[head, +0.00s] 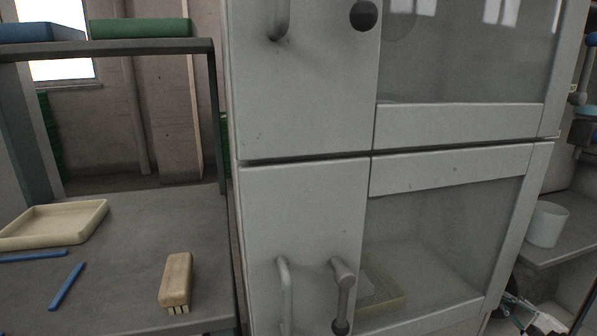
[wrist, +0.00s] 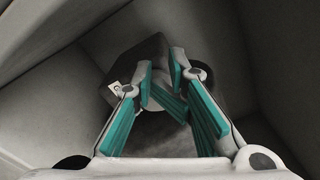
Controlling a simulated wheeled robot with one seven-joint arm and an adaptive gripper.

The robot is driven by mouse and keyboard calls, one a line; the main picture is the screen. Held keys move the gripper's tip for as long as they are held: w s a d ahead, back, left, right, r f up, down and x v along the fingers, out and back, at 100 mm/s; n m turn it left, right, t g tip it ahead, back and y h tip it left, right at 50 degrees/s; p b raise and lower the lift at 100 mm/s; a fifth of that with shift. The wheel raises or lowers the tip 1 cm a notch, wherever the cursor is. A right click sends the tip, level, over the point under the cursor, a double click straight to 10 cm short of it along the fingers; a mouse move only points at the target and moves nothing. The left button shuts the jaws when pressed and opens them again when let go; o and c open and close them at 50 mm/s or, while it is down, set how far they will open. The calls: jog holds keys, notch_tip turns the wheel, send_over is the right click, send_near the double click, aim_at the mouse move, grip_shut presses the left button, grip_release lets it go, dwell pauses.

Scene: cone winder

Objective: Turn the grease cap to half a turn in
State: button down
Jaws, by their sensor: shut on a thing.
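In the wrist view, my gripper (wrist: 162,72) has its teal-padded fingers closed in on a dark grey part (wrist: 151,50), which I take to be the grease cap. The fingers hide much of it, and its turn angle cannot be read. A small white label with a dark mark (wrist: 115,89) shows beside the left finger. A rounded grey surface lies between the fingers, lower in the picture. In the head view the cap cannot be made out; only a white and dark bit of what looks like my arm shows at the lower right edge.
Plain grey walls or panels close in around my gripper in the wrist view. In the head view, a tall grey cabinet (head: 300,110) fills the middle. A bench on the left holds a brush (head: 175,277), a cream tray (head: 88,222) and blue sticks. A white cup (head: 546,224) stands at right.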

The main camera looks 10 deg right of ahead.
jog(key=shift+w+d+r, duration=0.1)
jog(key=shift+d+r, duration=0.1)
jog(key=shift+r, duration=0.25)
jog(key=shift+a+r, duration=0.1)
jog(key=shift+a, duration=0.05)
dwell(0.3)
jog(key=s, duration=0.6)
jog(key=shift+s, duration=0.2)
dwell(0.4)
